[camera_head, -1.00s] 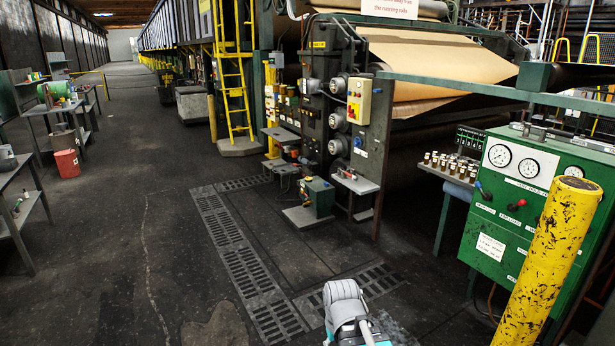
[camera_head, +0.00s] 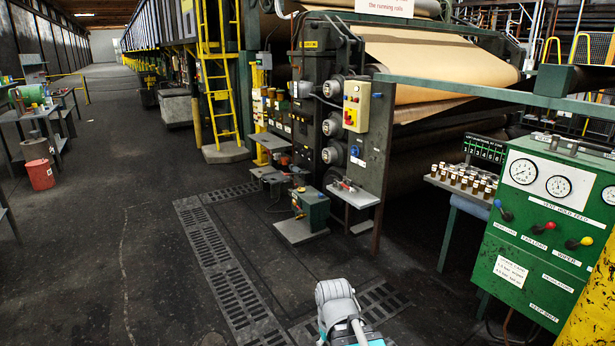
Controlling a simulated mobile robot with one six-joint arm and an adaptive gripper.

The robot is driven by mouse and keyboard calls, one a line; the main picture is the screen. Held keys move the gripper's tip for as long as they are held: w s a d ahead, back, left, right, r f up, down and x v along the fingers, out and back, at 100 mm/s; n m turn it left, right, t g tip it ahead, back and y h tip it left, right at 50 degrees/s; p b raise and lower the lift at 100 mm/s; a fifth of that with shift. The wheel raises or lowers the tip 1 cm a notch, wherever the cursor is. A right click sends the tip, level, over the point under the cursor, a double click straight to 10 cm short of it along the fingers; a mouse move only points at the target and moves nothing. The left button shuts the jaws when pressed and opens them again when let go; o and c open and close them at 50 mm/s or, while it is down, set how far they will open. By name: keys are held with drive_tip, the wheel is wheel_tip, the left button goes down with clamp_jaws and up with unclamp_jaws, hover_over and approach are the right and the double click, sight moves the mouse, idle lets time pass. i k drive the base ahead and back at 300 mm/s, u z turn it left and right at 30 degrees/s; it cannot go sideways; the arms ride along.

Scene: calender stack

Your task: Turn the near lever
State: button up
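A green control panel (camera_head: 535,258) stands at the right with three levers in a slanting row. The lever with a blue knob (camera_head: 502,208) is at the left, the one with a red knob (camera_head: 543,228) in the middle, and the one with a yellow knob (camera_head: 580,242) at the right, lowest in the picture. I cannot tell for certain which one is the near lever. A grey and teal part of my own arm shows at the bottom centre, well left of the panel. My gripper is not in view.
A yellow, chipped post (camera_head: 596,312) stands at the lower right, in front of the panel's right side. A shelf of small brown bottles (camera_head: 462,180) is left of the panel. A green rail (camera_head: 470,88) crosses above.

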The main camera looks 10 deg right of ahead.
sight(498, 202)
drive_tip(key=z, duration=0.2)
drive_tip(key=i, duration=0.8)
drive_tip(key=z, duration=0.95)
drive_tip(key=i, duration=0.8)
drive_tip(key=z, duration=0.45)
drive_tip(key=k, duration=0.9)
drive_tip(key=z, duration=0.1)
drive_tip(key=i, duration=0.35)
drive_tip(key=z, duration=0.05)
